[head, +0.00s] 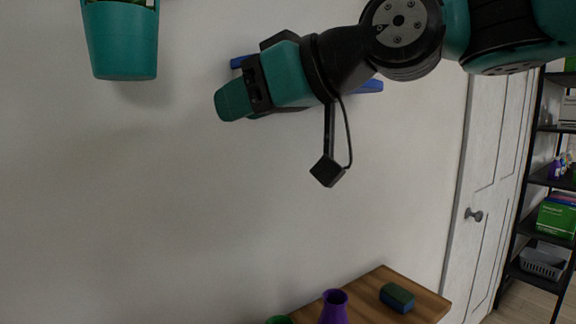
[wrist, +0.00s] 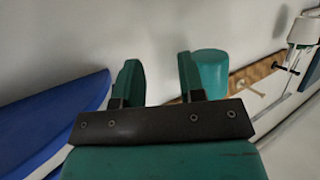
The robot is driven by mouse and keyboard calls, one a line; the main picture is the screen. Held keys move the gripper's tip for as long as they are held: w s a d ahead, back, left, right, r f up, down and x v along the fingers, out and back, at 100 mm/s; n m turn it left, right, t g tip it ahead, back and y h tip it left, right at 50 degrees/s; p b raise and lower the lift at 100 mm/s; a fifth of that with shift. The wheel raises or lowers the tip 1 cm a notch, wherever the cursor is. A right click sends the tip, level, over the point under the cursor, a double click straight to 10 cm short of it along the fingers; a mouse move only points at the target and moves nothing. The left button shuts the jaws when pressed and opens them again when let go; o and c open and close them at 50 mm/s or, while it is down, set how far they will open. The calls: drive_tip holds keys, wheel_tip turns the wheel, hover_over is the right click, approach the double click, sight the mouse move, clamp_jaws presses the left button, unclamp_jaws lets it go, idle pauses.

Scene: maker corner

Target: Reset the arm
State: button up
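My gripper (head: 234,101) is raised in front of the white wall in the head view, pointing left and slightly down. In the wrist view its two green fingers (wrist: 158,76) stand apart, with only pale wall between them. It is open and empty. My arm reaches in from the upper right and hides part of a blue bar (head: 371,86) behind it.
A teal wall pot (head: 122,43) hangs at the upper left. Below stands a wooden table (head: 425,301) with a purple vase (head: 334,307) and a dark green-blue block (head: 397,297). A white door (head: 487,150) and black shelves (head: 541,179) are at right. A large blue surface (wrist: 55,120) is close in the wrist view.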

drive_tip(key=s+d+f+m+g+h, duration=0.2)
drive_tip(key=s+d+f, duration=0.3)
drive_tip(key=f, duration=0.3)
drive_tip(key=s+d+f+m+g+h, duration=0.1)
drive_tip(key=s+d+f+g+h, duration=0.1)
drive_tip(key=s+d+f, duration=0.3)
drive_tip(key=s+d+f+m+g+h, duration=0.2)
drive_tip(key=s+d+f+h, duration=0.2)
drive_tip(key=d+f, duration=0.6)
wheel_tip(320, 180, down, 3)
drive_tip(key=shift+s+d+f+m+g+h, duration=0.15)
drive_tip(key=shift+s+m+g+h, duration=0.15)
drive_tip(key=shift+s, duration=0.6)
